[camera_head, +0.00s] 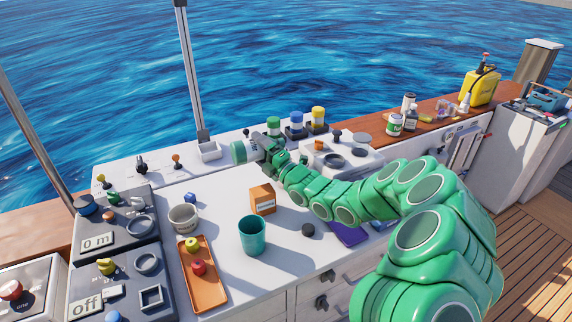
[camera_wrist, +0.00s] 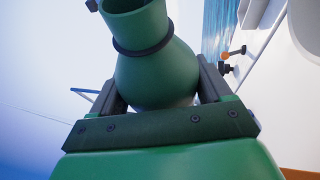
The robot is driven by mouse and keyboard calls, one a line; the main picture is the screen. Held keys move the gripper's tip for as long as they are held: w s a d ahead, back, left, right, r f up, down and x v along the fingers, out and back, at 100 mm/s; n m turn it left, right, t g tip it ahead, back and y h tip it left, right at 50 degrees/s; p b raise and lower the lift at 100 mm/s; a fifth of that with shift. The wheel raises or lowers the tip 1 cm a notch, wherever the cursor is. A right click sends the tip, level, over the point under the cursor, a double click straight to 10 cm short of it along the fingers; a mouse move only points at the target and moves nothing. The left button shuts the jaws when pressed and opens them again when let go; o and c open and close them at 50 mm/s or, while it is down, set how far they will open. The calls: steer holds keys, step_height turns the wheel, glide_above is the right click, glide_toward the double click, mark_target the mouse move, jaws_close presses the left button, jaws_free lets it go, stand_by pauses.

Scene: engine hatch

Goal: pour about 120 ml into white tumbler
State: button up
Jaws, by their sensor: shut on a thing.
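A white tumbler (camera_head: 184,218) stands upright on the white counter, left of the middle in the head view. I cannot tell what is in it. My gripper (camera_head: 266,148) is shut on a green flask (camera_head: 240,152), behind and to the right of the tumbler and apart from it. In the wrist view the green flask (camera_wrist: 155,75) sits between the two dark fingers, with a round body, a narrower neck and a dark ring. In the head view the flask looks tipped over to the left. No liquid stream shows.
Grey panels (camera_head: 115,240) with knobs lie at the left.

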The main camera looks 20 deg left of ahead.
mark_target(249, 154)
steer(key=shift+s+a+m, duration=0.5)
steer(key=shift+s+a, duration=0.2)
steer(key=shift+a, duration=0.05)
stand_by(0.6)
steer(key=shift+r+m+t, duration=0.15)
steer(key=shift+m+t, duration=0.25)
steer(key=shift+m, duration=0.4)
stand_by(0.9)
steer(key=shift+s+f+n, duration=0.1)
steer(key=shift+f+n, duration=0.15)
steer(key=shift+n, duration=0.35)
steer(key=shift+a+r+n+g, duration=0.1)
steer(key=shift+r+n+g, duration=0.1)
steer(key=shift+n+g, duration=0.5)
steer(key=n, duration=0.1)
steer(key=f+n, duration=0.1)
steer(key=shift+s+a+f+n+g+h, duration=0.1)
steer(key=shift+s+f+n+g+h, duration=0.1)
steer(key=shift+n+g+h, duration=0.15)
steer(key=shift+s+a+r+n+g, duration=0.15)
steer(key=shift+n+g, duration=0.1)
steer(key=shift+n, duration=0.2)
stand_by(0.3)
